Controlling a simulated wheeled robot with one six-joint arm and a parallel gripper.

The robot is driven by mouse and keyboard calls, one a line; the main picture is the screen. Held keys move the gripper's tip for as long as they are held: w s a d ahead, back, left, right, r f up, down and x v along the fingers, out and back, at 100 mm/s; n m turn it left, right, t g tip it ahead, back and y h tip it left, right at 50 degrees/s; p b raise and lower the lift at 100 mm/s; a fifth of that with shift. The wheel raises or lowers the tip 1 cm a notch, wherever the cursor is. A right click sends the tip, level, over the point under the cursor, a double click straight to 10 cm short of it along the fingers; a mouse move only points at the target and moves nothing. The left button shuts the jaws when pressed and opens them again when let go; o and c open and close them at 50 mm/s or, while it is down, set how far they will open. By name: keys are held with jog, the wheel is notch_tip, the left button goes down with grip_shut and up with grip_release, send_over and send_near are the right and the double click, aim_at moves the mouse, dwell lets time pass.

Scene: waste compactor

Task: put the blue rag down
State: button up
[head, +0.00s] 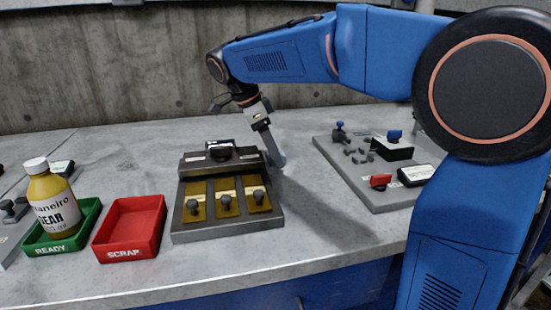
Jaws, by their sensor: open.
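I cannot make out a blue rag anywhere in the head view. My gripper (275,158) hangs down at the end of my blue arm, just right of the grey fixture (228,232) with its brass-coloured plates. It is open, and no cloth shows in it. Its fingertips are small here and lie close to the fixture's back right corner; I cannot tell whether they touch it or the bench.
A red SCRAP tray (130,253) and a green READY tray (90,212) stand on the left. A yellow bottle (52,190) stands in the green tray. A grey board (340,165) with small parts lies on the right. Bare bench (310,205) lies between fixture and board.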

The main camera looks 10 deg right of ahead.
jog(key=shift+f, duration=0.15)
jog(key=c, duration=1.2)
notch_tip(320, 180, up, 10)
jog(key=shift+r, duration=0.1)
